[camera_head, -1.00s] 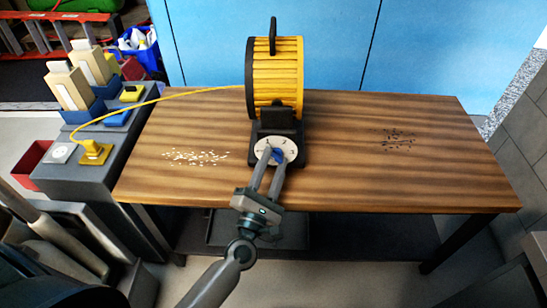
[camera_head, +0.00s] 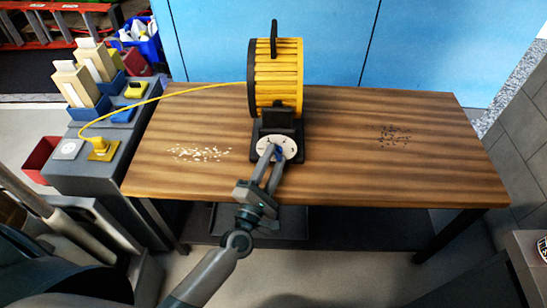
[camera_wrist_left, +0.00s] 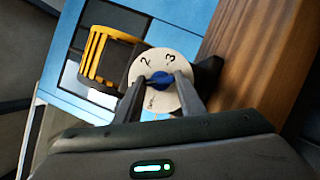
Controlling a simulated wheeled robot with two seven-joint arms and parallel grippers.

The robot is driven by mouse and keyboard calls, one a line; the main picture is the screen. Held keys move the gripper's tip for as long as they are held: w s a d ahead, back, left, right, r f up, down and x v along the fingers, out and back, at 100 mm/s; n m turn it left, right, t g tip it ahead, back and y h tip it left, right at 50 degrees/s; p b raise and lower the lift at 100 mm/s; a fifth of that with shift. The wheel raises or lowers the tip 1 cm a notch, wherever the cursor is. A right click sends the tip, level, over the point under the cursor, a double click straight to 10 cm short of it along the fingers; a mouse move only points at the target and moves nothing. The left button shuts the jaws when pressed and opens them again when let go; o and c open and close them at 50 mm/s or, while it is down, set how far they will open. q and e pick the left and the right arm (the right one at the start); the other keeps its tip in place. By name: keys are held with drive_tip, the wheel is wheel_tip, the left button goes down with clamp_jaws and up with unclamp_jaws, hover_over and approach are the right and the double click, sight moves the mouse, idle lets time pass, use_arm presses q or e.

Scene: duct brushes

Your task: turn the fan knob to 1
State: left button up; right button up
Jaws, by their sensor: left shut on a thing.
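The fan (camera_head: 275,80) is a yellow slatted drum on a black base on the wooden table. A white dial (camera_head: 290,146) with numbers is on its front. In the left wrist view the dial (camera_wrist_left: 180,92) shows 2 and 3, and a mark near its lower edge is too blurred to read. The blue knob (camera_wrist_left: 159,80) sits at the dial's middle and also shows in the head view (camera_head: 279,154). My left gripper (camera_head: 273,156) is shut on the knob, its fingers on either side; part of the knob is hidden. My right gripper is not in view.
White flecks (camera_head: 200,153) lie left of the fan and dark flecks (camera_head: 396,136) right of it on the table (camera_head: 345,180). A yellow cord (camera_head: 170,94) runs from the fan to a yellow plug (camera_head: 100,148) on a grey unit at the left.

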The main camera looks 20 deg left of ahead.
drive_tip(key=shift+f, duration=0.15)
use_arm(q)
drive_tip(key=o, duration=1)
drive_tip(key=shift+o, duration=0.2)
drive_tip(key=shift+s, duration=0.1)
drive_tip(key=shift+s+f, duration=0.1)
drive_tip(key=shift+s, duration=0.1)
drive_tip(key=shift+s+f, duration=0.1)
drive_tip(key=shift+s, duration=0.25)
drive_tip(key=b+v, duration=0.3)
drive_tip(key=v, duration=1.3)
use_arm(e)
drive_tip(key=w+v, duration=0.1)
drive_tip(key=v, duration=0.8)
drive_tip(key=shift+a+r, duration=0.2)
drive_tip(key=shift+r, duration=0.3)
